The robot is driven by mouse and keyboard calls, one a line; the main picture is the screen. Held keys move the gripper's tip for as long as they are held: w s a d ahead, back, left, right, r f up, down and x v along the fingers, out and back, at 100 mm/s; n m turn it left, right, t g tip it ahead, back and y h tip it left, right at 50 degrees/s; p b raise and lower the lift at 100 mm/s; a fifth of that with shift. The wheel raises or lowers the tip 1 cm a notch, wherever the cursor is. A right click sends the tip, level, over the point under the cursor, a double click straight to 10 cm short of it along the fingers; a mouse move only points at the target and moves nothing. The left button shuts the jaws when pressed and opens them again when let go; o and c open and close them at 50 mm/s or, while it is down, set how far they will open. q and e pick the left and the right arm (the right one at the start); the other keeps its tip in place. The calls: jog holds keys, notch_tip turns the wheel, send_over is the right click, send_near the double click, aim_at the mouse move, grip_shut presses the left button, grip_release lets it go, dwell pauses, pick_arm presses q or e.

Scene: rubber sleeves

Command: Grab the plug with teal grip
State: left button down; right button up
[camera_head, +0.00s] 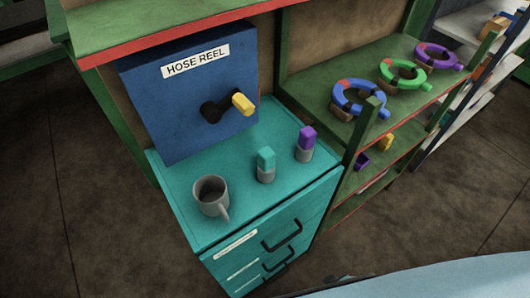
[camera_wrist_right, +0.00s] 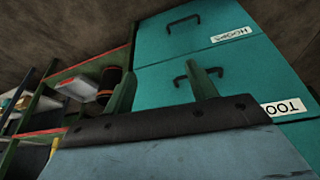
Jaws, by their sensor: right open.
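The plug with the teal grip (camera_head: 265,165) stands upright on the teal cabinet top, its grey lower part down. A similar plug with a purple grip (camera_head: 306,143) stands to its right and farther back. My right gripper (camera_wrist_right: 160,68) is open, its two fingers apart with nothing between them, facing the cabinet's drawer fronts in the right wrist view. The teal plug does not show in that view. My left gripper is not in view.
A grey mug (camera_head: 211,193) stands left of the teal plug. The blue HOSE REEL panel (camera_head: 180,110) with a yellow-ended handle (camera_head: 242,103) rises behind. Black drawer handles (camera_head: 281,235) stick out in front. A green shelf (camera_head: 315,75) with coloured rings is to the right.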

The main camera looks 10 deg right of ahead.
jog(key=w+a+r+t+p, duration=0.25)
jog(key=w+r, duration=0.55)
jog(key=r, duration=0.4)
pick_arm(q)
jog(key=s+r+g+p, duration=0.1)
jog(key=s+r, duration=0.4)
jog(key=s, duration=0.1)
pick_arm(e)
jog(key=n+t+y+p, duration=0.2)
jog(key=t+y+p, duration=0.2)
jog(key=t, duration=0.1)
send_near(269, 163)
jog(key=x, duration=0.8)
jog(key=shift+x, duration=2.85)
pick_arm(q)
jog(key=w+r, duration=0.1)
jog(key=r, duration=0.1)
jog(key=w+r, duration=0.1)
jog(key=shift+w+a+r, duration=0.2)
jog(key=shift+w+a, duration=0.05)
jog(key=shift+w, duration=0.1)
pick_arm(e)
jog(key=shift+d+r, duration=0.1)
jog(key=c, duration=1.1)
jog(key=shift+c, duration=0.7)
